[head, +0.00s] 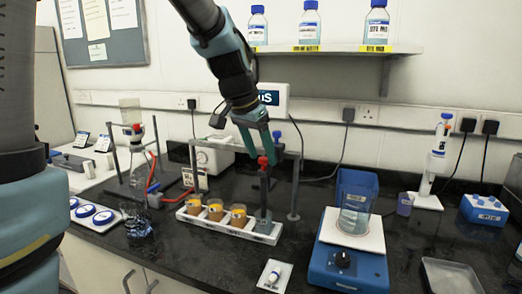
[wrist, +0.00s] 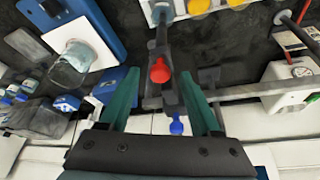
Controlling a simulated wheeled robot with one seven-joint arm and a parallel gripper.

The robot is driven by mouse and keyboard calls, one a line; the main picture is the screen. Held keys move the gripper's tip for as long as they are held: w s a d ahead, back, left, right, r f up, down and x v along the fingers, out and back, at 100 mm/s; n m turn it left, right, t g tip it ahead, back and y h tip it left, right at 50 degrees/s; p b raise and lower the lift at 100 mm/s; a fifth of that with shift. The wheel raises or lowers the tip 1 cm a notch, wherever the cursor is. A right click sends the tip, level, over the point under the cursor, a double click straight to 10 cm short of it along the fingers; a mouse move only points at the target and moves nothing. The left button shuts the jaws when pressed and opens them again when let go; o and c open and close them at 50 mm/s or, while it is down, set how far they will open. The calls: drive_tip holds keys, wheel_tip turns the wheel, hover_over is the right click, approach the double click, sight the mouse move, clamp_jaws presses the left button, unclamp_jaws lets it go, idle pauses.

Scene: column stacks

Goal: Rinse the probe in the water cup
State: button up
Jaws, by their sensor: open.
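A grey probe (head: 264,203) with a red knob stands upright at the right end of a white rack; its red knob also shows in the wrist view (wrist: 160,70). My gripper (head: 260,148) is open and points down close above the knob. In the wrist view the knob lies between its two green fingers (wrist: 160,74), with no grip on it visible. A clear beaker (head: 355,214) with pale bluish liquid stands on a blue stirrer (head: 345,262) to the right. A dark clear glass (head: 138,222) stands at the left. I cannot tell which is the water cup.
The white rack (head: 225,227) holds several cups of amber liquid (head: 238,215) beside the probe. A grey frame (head: 294,190) stands just behind, with a blue knob (wrist: 177,126) near my fingers. A small white tray (head: 275,275) lies in front. Dark bench is clear around it.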

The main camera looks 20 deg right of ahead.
drive_tip(key=shift+d+f, duration=0.1)
drive_tip(key=shift+f, duration=0.1)
clamp_jaws()
idle(0.5)
idle(0.9)
